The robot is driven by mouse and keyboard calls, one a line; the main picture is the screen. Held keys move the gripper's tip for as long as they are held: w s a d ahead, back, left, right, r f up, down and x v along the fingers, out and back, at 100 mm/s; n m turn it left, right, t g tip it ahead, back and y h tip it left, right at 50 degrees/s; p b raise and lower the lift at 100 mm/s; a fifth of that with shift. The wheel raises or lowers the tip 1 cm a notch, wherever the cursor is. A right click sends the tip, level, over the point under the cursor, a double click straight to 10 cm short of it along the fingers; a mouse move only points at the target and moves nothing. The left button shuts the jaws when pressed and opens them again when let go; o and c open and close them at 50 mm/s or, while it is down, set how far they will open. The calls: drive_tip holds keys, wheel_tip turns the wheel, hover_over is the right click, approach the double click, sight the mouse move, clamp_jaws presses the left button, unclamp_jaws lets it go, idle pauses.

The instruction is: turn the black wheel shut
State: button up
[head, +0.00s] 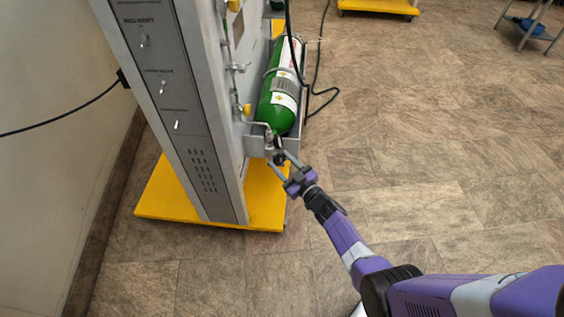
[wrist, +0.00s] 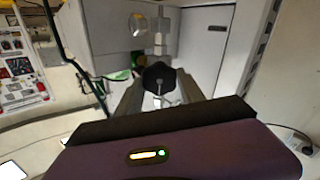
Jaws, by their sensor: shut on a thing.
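The black wheel (wrist: 158,77) sits between my gripper's fingers in the wrist view, below a metal valve body and fitting. In the head view my gripper (head: 280,160) reaches the valve at the lower end of a green cylinder (head: 279,95), beside the grey trainer cabinet (head: 205,100). In the wrist view, my gripper (wrist: 160,92) has one finger on each side of the wheel and is shut on it. In the head view the wheel is too small and covered to make out clearly.
The cabinet stands on a yellow base (head: 165,195). A yellow knob (head: 247,109) and thin pipes are close above the valve. A black hose (head: 318,75) hangs by the cylinder.

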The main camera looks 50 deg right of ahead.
drive_tip(key=shift+f, duration=0.1)
drive_tip(key=o, duration=1.4)
drive_tip(key=shift+c, duration=0.2)
drive_tip(key=s+a+p, duration=0.1)
drive_tip(key=s+p, duration=0.1)
drive_tip(key=s, duration=0.5)
drive_tip(key=shift+s+a, duration=0.2)
drive_tip(key=shift+s, duration=0.15)
